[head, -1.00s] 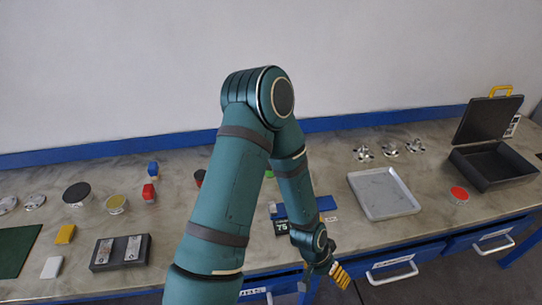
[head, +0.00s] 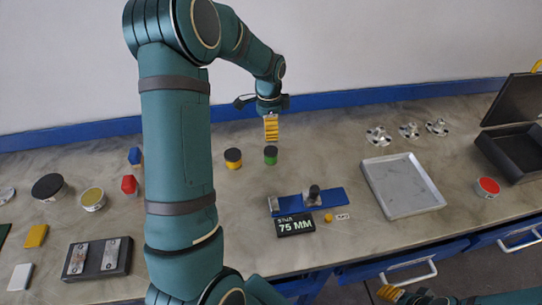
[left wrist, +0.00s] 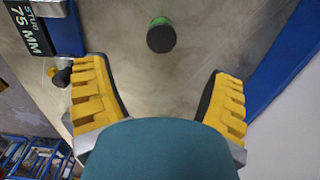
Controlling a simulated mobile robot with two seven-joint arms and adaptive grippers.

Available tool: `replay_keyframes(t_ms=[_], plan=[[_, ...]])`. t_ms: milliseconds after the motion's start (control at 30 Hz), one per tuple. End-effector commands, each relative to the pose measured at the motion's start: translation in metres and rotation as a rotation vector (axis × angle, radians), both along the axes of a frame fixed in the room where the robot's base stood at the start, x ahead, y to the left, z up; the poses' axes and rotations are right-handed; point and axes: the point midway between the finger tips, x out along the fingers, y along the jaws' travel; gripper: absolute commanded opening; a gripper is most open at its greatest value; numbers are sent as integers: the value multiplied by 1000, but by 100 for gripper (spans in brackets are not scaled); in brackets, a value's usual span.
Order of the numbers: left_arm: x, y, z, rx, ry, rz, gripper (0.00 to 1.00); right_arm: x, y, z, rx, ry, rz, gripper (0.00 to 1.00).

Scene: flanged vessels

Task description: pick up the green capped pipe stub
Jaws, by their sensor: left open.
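The green capped pipe stub (head: 270,155) stands upright on the bench, a short green cylinder with a dark cap. It also shows in the left wrist view (left wrist: 161,38), near the top middle, beyond my fingertips. My left gripper (head: 271,138) has yellow ridged fingers pointing down and hangs just above and behind the stub in the picture. In the left wrist view the fingers are spread wide with nothing between them. My right gripper (head: 398,294) shows partly at the bottom edge, far from the stub; its jaws are unclear.
A yellow, dark-capped stub (head: 233,158) stands close to the left. In front are a blue fixture (head: 330,199) and a "75 MM" sign (head: 295,225). A grey tray (head: 402,187) lies to the right, with metal flanges (head: 378,136) behind. A blue rail (head: 350,99) runs along the back.

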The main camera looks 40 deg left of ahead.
Motion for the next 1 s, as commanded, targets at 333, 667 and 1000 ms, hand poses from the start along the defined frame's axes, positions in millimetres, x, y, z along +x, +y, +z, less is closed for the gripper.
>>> replay_keyframes(t_ms=[333,667,1000], plan=[[0,-1,-44,-2,2,0,83,-1,0,-12,-1,1,1,47],[1,-1,-91,-1,-2,1,83,-2,1,-17,0,6,5,47],[7,-3,-126,-2,1,1,83,-3,1,-20,1,7,7,47]])
